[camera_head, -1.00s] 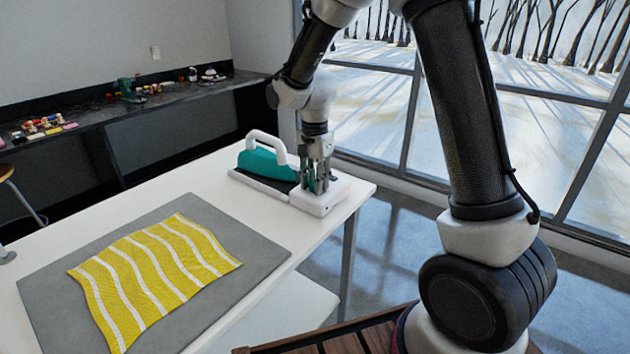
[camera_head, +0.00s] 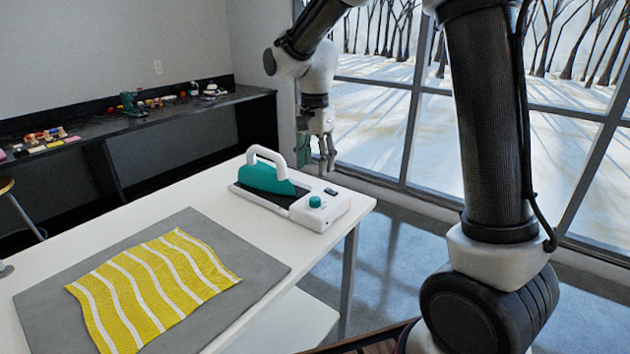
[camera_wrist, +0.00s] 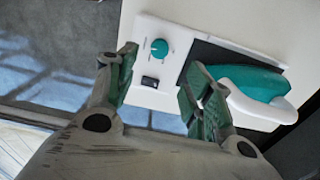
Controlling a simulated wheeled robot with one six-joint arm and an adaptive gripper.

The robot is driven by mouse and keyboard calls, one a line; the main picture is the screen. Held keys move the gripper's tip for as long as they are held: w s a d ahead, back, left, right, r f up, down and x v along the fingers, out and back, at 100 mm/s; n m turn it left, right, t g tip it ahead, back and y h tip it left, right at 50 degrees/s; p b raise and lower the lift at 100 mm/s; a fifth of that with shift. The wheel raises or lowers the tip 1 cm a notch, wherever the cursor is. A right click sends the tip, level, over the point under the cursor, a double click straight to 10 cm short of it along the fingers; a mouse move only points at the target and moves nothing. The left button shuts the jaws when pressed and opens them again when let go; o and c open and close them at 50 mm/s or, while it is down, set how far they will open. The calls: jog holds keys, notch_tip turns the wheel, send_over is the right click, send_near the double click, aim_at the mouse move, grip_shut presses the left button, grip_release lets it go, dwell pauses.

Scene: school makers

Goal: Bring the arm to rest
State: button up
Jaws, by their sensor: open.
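My gripper (camera_head: 316,158) is open and empty. In the head view it hangs with its fingers down, above and behind the far right end of the white table. In the wrist view its two green-padded fingers (camera_wrist: 160,95) are spread apart with nothing between them. A teal press iron with a white handle (camera_head: 268,178) rests on its white base (camera_head: 325,213), which has a dark plate, a teal knob and a small display. The iron also shows in the wrist view (camera_wrist: 243,82), apart from the fingers.
A yellow cloth with white stripes (camera_head: 150,285) lies on a grey mat (camera_head: 215,222) on the white table (camera_head: 110,220). A dark shelf (camera_head: 190,112) with small items runs along the wall. Large windows (camera_head: 375,110) stand behind my arm.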

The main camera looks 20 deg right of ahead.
jog(key=shift+r, duration=1.05)
jog(key=s+d+r+n+t, duration=0.2)
jog(key=s+d+n, duration=0.3)
jog(key=s, duration=0.8)
jog(key=s+d+r+n+t, duration=0.2)
jog(key=s+d+r+n, duration=0.2)
jog(key=s+d, duration=0.6)
jog(key=shift+s+n, duration=1)
jog(key=shift+s, duration=0.8)
